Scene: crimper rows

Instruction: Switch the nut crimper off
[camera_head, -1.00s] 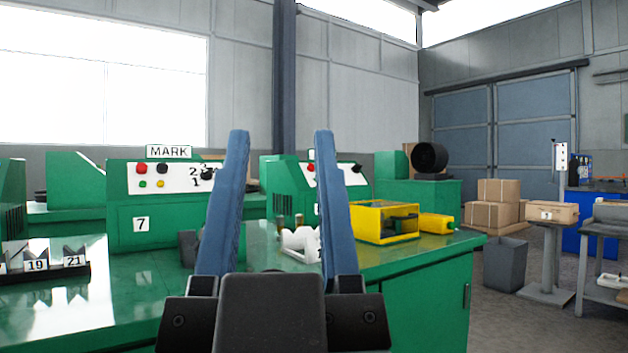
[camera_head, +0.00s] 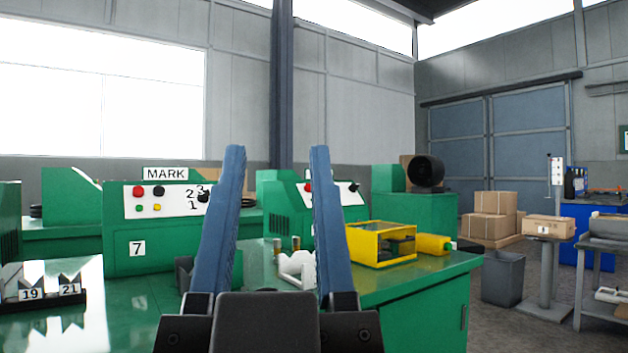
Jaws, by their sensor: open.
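My gripper (camera_head: 277,165) is open and empty, its two blue fingers upright in the middle of the view. Which machine is the nut crimper I cannot tell for sure. A green machine (camera_head: 118,225) marked 7, under a MARK sign, stands left of my gripper. Its white panel (camera_head: 150,200) has a red, a black, a green and a yellow button, and a black rotary knob (camera_head: 203,197) by the numbers 1, 2 and 3. A second green machine (camera_head: 270,205) stands behind my fingers, partly hidden. Its panel shows a red button (camera_head: 308,187) and a dark knob (camera_head: 353,187).
A yellow guarded fixture (camera_head: 372,258) sits on the green bench (camera_head: 425,275) at right. White blocks (camera_head: 297,268) lie between my fingers' sight lines. A rack (camera_head: 45,303) with blocks 19 and 21 is at left. Cartons (camera_head: 490,225) and a bin (camera_head: 503,277) stand on the floor.

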